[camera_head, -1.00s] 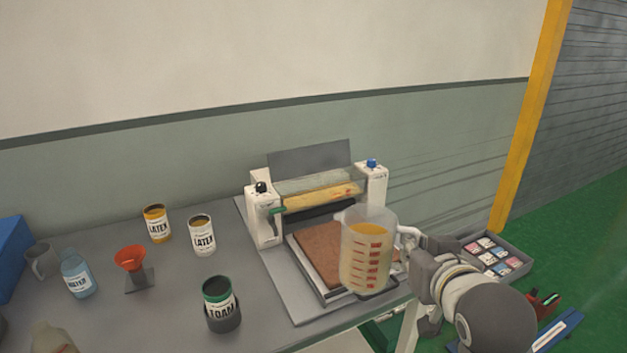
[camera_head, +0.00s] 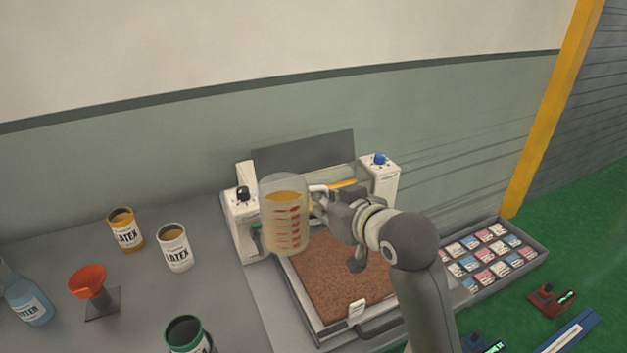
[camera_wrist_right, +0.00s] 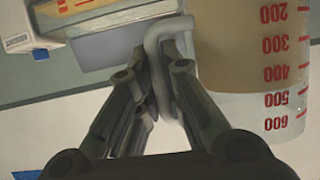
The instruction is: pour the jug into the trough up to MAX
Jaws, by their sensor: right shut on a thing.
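The clear jug (camera_head: 284,232) with red marks holds a yellow-orange liquid. It is nearly upright, in front of the machine's left part. My right gripper (camera_head: 322,203) is shut on its pale handle, at the jug's right side. In the right wrist view the fingers (camera_wrist_right: 155,85) close around the handle beside the jug (camera_wrist_right: 262,70), whose marks run from 200 to 600. The trough (camera_head: 345,184) lies between the machine's two white posts; only a yellowish strip shows, the rest is behind the jug and gripper. Its MAX mark cannot be made out. My left gripper is out of view.
A brown mat lies in a tray (camera_head: 308,318) below the jug. Latex cans (camera_head: 174,248), a red funnel (camera_head: 90,282), a water bottle (camera_head: 27,300) and a green-rimmed can (camera_head: 187,335) stand left. A tray of packets (camera_head: 537,263) is at right.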

